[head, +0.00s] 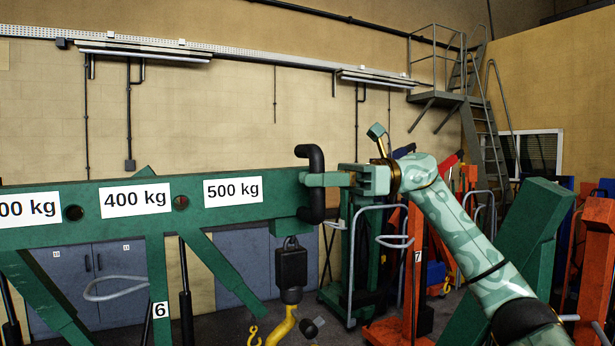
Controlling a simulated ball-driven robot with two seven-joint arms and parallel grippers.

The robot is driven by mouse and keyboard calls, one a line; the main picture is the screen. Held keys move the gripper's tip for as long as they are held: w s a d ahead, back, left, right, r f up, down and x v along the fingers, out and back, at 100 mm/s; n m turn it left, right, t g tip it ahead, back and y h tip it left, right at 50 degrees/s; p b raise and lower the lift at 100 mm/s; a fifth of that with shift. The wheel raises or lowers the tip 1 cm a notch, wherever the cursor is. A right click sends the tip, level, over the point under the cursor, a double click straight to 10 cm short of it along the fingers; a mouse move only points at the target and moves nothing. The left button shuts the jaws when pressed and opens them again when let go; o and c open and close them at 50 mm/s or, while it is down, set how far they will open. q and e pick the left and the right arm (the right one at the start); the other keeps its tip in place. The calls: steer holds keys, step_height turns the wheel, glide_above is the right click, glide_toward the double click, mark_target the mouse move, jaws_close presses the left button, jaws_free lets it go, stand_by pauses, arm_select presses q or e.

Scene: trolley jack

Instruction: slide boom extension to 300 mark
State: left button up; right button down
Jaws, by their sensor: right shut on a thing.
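The green boom (150,215) runs across the left of the head view. White labels on it read 400 kg (135,200) and 500 kg (233,191). Another label (28,209), cut off by the left edge, shows only "00 kg". Dark round holes (73,212) sit between the labels. A black bent handle (316,205) stands at the boom's right end. My right gripper (314,180) reaches in from the right and is shut on this handle. Below the end hangs a black block (291,268) with a yellow hook (281,326). My left gripper is out of view.
Green struts (157,285) carry the boom, one marked 6. Behind are grey cabinets (95,280). An orange post (413,270) marked 7 and grey tube handles (378,215) stand behind my right arm. A green slanted beam (520,260) is at the right.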

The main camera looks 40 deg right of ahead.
steer(key=c, duration=1.5)
jaws_free()
steer(key=shift+o, duration=1.2)
steer(key=shift+w+a, duration=0.1)
steer(key=shift+d, duration=0.4)
steer(key=p+v, duration=0.1)
steer(key=v, duration=1.4)
steer(key=shift+s+d, duration=0.3)
